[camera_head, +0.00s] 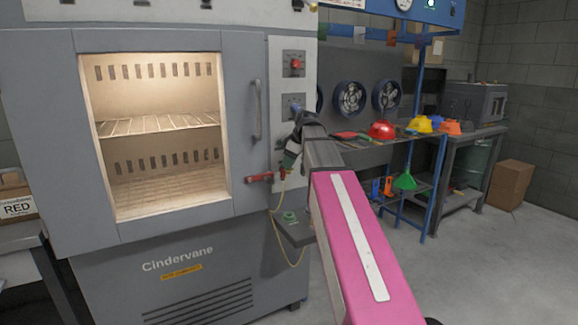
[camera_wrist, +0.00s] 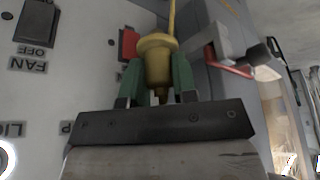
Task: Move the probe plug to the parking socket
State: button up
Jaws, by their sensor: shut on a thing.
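The probe plug (camera_wrist: 157,62) is a brass-yellow, flanged piece with a yellow cable at its far end. My gripper (camera_wrist: 157,80) is shut on it, with a green finger pad on either side. In the head view my gripper (camera_head: 291,157) is beside the oven's control panel, above the red-handled valve; the plug is mostly hidden there. The yellow cable (camera_head: 275,222) hangs in a loop below. Whether the plug touches the panel cannot be told.
A red switch (camera_wrist: 129,44) is on the panel. A bench with hard hats (camera_head: 382,130) stands right.

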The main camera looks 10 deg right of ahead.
jog(key=shift+r, duration=1.75)
jog(key=shift+w+d+f, duration=0.55)
jog(key=shift+d+f, duration=1.1)
jog(key=shift+f, duration=1.55)
jog(key=shift+w+d+f, duration=0.55)
jog(key=shift+d+f, duration=1.15)
jog(key=shift+f, duration=1.55)
jog(key=shift+w+d+f, duration=0.55)
jog(key=shift+d+f, duration=1.1)
jog(key=shift+f, duration=1.55)
jog(key=shift+f, duration=1.65)
jog(key=o, duration=1)
jog(key=v, duration=1)
jog(key=shift+s+d+r, duration=0.1)
jog(key=shift+d+r, duration=0.05)
jog(key=shift+r, duration=0.2)
